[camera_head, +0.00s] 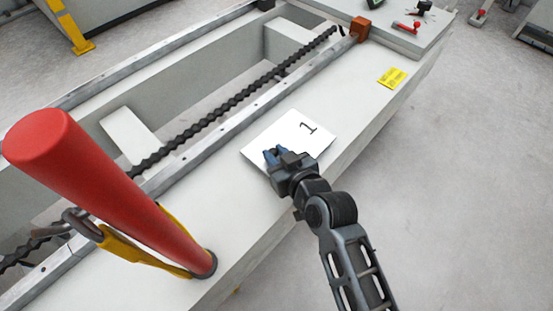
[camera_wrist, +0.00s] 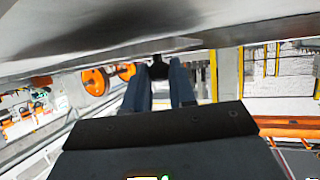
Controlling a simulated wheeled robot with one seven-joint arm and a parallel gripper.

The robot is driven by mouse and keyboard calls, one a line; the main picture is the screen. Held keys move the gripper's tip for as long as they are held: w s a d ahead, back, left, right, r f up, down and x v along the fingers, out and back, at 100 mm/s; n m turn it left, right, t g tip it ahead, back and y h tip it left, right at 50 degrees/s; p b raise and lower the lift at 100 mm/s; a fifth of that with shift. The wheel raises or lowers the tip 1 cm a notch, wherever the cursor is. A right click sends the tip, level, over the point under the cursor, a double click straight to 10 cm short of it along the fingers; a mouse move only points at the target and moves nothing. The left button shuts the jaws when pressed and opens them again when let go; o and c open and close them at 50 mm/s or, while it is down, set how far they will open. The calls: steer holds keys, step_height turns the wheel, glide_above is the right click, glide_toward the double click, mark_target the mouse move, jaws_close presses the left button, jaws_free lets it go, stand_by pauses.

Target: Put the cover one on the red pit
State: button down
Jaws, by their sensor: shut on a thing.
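The cover one is a white square plate (camera_head: 306,146) with a black "1" on it. In the head view it shows at the middle, over the pale top of the long bench. I cannot tell whether it rests flat there or is slightly raised. My gripper (camera_head: 273,156) is at the plate's near left edge, its blue fingers over it. In the wrist view the fingers (camera_wrist: 160,82) are shut around a small dark piece (camera_wrist: 159,68), seemingly the cover's handle, close to a grey surface. Most of the handle is hidden. I see no red pit in either view.
A thick red post (camera_head: 110,190) with a yellow strap stands at the near left. A dark chain (camera_head: 225,105) runs along the bench's long trough. A yellow label (camera_head: 392,77) and an orange block (camera_head: 360,29) are on the far part.

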steer(key=shift+f, duration=0.65)
steer(key=shift+f, duration=0.15)
steer(key=c, duration=0.9)
jaws_free()
steer(key=shift+c, duration=0.2)
steer(key=shift+r, duration=0.2)
steer(key=p+v, duration=0.1)
steer(key=v, duration=1.1)
steer(key=shift+s+f, duration=0.1)
steer(key=shift+f, duration=0.05)
